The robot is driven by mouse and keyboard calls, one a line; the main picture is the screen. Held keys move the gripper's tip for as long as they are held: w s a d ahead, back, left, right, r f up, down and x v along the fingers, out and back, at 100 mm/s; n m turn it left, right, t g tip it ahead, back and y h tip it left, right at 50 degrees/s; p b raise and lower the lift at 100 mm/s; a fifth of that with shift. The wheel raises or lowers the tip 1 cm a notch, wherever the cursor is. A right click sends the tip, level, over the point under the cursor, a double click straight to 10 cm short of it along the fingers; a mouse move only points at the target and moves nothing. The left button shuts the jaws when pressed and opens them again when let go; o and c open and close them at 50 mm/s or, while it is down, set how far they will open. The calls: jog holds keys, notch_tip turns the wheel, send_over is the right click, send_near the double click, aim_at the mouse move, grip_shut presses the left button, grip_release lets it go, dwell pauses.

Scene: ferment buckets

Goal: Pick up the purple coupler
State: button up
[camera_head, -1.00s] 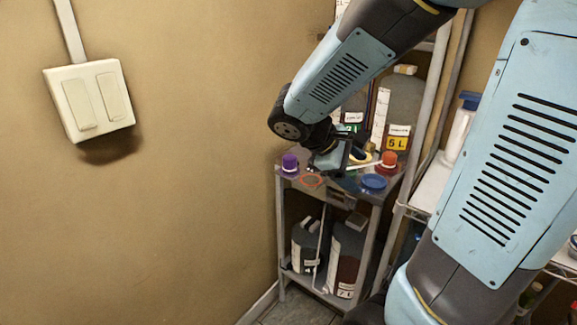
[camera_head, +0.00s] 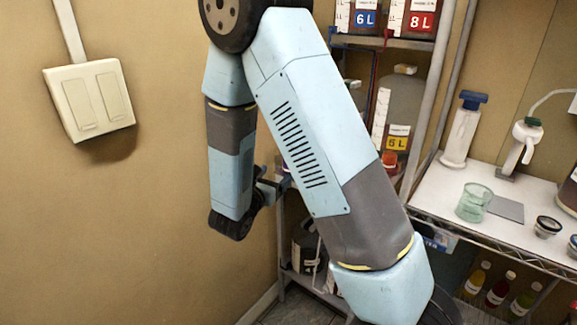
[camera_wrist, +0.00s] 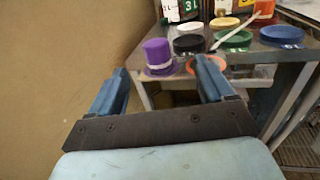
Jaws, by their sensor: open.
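The purple coupler (camera_wrist: 158,56) stands upright at the left end of the cart's top (camera_wrist: 262,72) in the wrist view. It has a wide base flange and a pale band around its lower part. In the head view my arm hides most of this spot. My gripper (camera_wrist: 163,74) is open and empty. Its two blue fingers point at the coupler, which shows between and beyond the fingertips, apart from both. In the head view my gripper (camera_head: 278,186) is at the left side of the cart, partly hidden by my arm.
An orange ring (camera_wrist: 208,64) lies right of the coupler, near the right finger. Black (camera_wrist: 188,44), green (camera_wrist: 233,39) and blue (camera_wrist: 282,34) lids lie farther right. The wall (camera_head: 130,230) is close on the left. A white shelf (camera_head: 440,190) with a beaker (camera_head: 474,202) stands right.

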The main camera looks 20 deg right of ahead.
jog(key=shift+n+t, duration=0.3)
jog(key=shift+n, duration=0.1)
jog(key=shift+f+x, duration=0.25)
jog(key=shift+x, duration=2)
jog(key=shift+f+x, duration=0.2)
jog(key=shift+x, duration=2.05)
jog(key=shift+f+x, duration=0.25)
jog(key=shift+x, duration=2)
jog(key=shift+w+a, duration=0.15)
jog(key=shift+a, duration=0.05)
jog(key=shift+c, duration=0.2)
jog(key=c, duration=1)
jog(key=shift+c, duration=0.5)
jog(key=shift+r, duration=0.1)
